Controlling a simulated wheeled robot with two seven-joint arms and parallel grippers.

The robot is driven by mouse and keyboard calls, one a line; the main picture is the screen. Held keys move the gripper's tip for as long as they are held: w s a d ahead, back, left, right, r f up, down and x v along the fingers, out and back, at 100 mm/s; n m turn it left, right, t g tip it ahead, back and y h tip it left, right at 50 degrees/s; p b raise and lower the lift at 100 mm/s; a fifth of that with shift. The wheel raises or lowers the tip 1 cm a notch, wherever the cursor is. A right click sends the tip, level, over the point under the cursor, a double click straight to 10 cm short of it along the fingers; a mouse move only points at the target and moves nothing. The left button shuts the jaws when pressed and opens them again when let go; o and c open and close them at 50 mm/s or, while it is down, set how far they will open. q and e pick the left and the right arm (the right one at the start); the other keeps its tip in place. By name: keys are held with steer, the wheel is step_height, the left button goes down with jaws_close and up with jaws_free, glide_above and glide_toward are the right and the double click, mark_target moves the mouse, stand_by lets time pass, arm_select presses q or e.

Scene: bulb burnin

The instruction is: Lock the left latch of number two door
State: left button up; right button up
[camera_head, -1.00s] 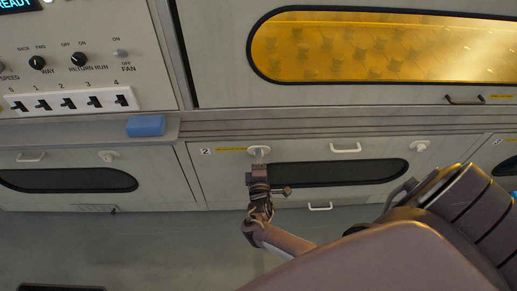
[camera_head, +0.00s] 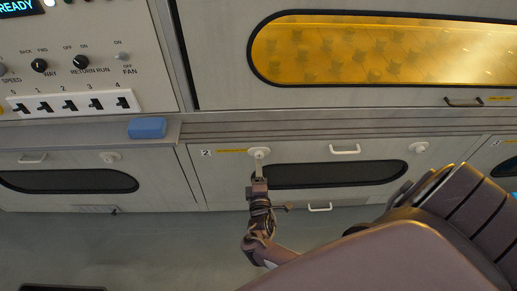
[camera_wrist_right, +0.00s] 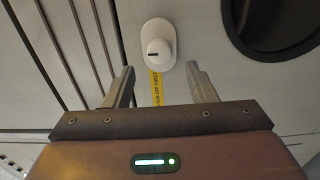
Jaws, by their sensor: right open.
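The number two door (camera_head: 225,180) is in the lower middle of the head view, with a dark oval window. Its white left latch (camera_head: 259,152) is at the upper left of the door, beside a yellow strip. In the right wrist view this latch (camera_wrist_right: 158,42) is a round knob with a dark slot mark on an oval plate. My right gripper (camera_head: 259,170) is just below the latch in the head view. In the right wrist view the right gripper (camera_wrist_right: 161,78) is open and empty, its fingertips short of the knob and to either side. My left gripper is not in view.
The door's right latch (camera_head: 419,147) and a white handle (camera_head: 345,149) are farther right. A blue block (camera_head: 147,127) lies on the ledge above. A switch panel (camera_head: 70,60) is at upper left, and an amber window (camera_head: 380,50) is above the door.

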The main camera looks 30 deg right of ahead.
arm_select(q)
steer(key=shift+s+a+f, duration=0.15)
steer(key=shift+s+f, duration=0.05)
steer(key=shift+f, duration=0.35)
arm_select(e)
steer(key=shift+v, duration=1.55)
steer(key=shift+w, duration=0.1)
